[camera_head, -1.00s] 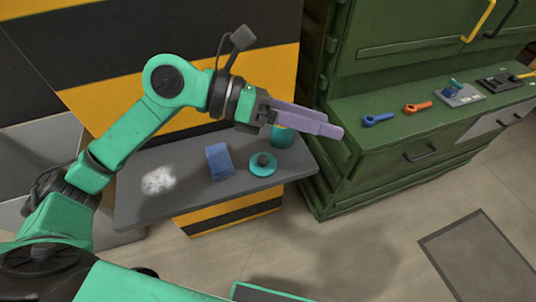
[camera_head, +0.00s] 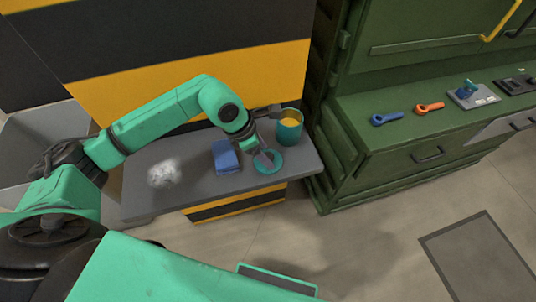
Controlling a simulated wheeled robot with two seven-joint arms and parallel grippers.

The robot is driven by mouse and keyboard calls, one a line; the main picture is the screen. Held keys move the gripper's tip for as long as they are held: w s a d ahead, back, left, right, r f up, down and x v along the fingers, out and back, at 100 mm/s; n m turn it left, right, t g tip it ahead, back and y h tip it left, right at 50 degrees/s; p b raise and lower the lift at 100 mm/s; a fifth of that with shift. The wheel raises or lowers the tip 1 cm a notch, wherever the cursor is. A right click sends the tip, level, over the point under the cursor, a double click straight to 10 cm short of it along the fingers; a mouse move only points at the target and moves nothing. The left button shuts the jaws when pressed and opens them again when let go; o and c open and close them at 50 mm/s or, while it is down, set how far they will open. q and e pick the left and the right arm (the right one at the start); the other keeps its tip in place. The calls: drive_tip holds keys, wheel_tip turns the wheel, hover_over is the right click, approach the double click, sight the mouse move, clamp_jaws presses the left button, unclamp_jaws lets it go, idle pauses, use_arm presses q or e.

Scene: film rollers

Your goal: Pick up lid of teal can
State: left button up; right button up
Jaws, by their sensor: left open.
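The teal lid (camera_head: 275,167) lies flat on the grey shelf (camera_head: 200,194), just in front of the open teal can (camera_head: 290,132), which shows yellow inside. My left gripper (camera_head: 266,158) points down at the lid from above, its pale purple fingers over the lid's middle and hiding the knob. The fingers are open; whether they touch the knob I cannot tell. My right gripper is not in view.
A blue block or cloth (camera_head: 225,157) lies left of the lid, and a white powdery patch (camera_head: 164,173) is farther left. A green cabinet (camera_head: 400,150) stands at the right, with a blue tool (camera_head: 386,119) and an orange tool (camera_head: 429,107) on its ledge.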

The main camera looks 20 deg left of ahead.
use_arm(q)
drive_tip(key=shift+w+d+f, duration=0.15)
drive_tip(key=shift+d+f, duration=0.05)
drive_tip(key=shift+f, duration=0.35)
clamp_jaws()
drive_tip(key=shift+r, duration=0.1)
